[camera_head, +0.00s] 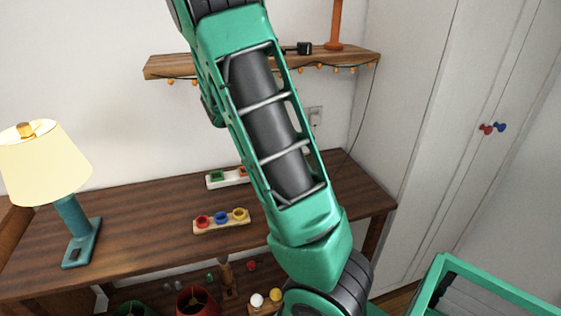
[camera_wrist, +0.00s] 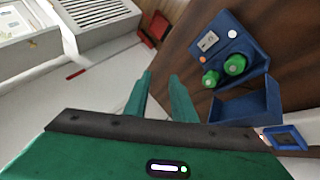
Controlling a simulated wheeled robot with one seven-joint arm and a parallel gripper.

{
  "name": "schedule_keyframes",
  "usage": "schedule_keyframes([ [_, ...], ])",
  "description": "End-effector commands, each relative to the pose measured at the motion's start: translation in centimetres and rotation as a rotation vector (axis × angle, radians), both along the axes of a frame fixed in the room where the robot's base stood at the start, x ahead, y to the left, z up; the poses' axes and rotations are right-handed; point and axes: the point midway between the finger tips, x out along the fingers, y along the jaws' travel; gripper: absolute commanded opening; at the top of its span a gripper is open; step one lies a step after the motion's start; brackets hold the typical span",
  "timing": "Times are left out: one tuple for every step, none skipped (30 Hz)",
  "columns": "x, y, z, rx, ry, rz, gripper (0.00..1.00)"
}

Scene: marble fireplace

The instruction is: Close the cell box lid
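In the wrist view a blue box (camera_wrist: 212,22) stands on a dark wood surface at the upper right. Two green cylindrical cells (camera_wrist: 235,64) show in it, with a grey-white part beside them. A blue hollow panel, which looks like the open lid (camera_wrist: 262,108), sits just below the box, tilted away from it. My gripper (camera_wrist: 161,76) is in the lower middle, left of the box and apart from it. Its two green fingers are separated with nothing between them. In the head view my arm hides the middle, and neither the gripper nor the blue box shows.
A small blue-framed item (camera_wrist: 284,138) lies right of the lid. A white vented unit (camera_wrist: 98,18) and a red block (camera_wrist: 154,26) are at the upper left. In the head view a lamp (camera_head: 45,165) and a wooden holder with coloured knobs (camera_head: 221,221) stand on the desk (camera_head: 140,224).

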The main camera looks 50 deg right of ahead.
Motion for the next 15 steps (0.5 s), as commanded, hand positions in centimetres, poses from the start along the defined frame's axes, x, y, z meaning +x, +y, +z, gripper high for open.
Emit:
schedule_keyframes([
  [0.7, -0.6, -0.1, -0.071, 0.024, -0.022, 0.23],
  [1.1, -0.9, -0.1, -0.113, 0.033, -0.037, 0.23],
  [1.6, -1.3, 0.0, -0.172, 0.043, -0.057, 0.23],
  [1.9, -1.6, 0.1, -0.217, 0.05, -0.073, 0.23],
  [2.3, -1.9, 0.2, -0.263, 0.057, -0.084, 0.23],
  [2.9, -2.3, 0.4, -0.326, 0.062, -0.1, 0.23],
  [3.3, -2.4, 0.6, -0.372, 0.067, -0.109, 0.23],
  [3.7, -2.7, 0.8, -0.421, 0.069, -0.12, 0.23],
  [4.4, -2.9, 1.0, -0.486, 0.07, -0.13, 0.23],
  [4.8, -3.0, 1.2, -0.536, 0.071, -0.136, 0.23],
  [5.4, -3.2, 1.5, -0.586, 0.069, -0.142, 0.23],
  [6.1, -3.2, 1.8, -0.653, 0.064, -0.148, 0.23],
  [6.6, -3.3, 2.1, -0.704, 0.06, -0.152, 0.23],
  [7.2, -3.2, 2.3, -0.755, 0.055, -0.152, 0.23],
  [7.9, -3.2, 2.7, -0.824, 0.045, -0.155, 0.23],
])
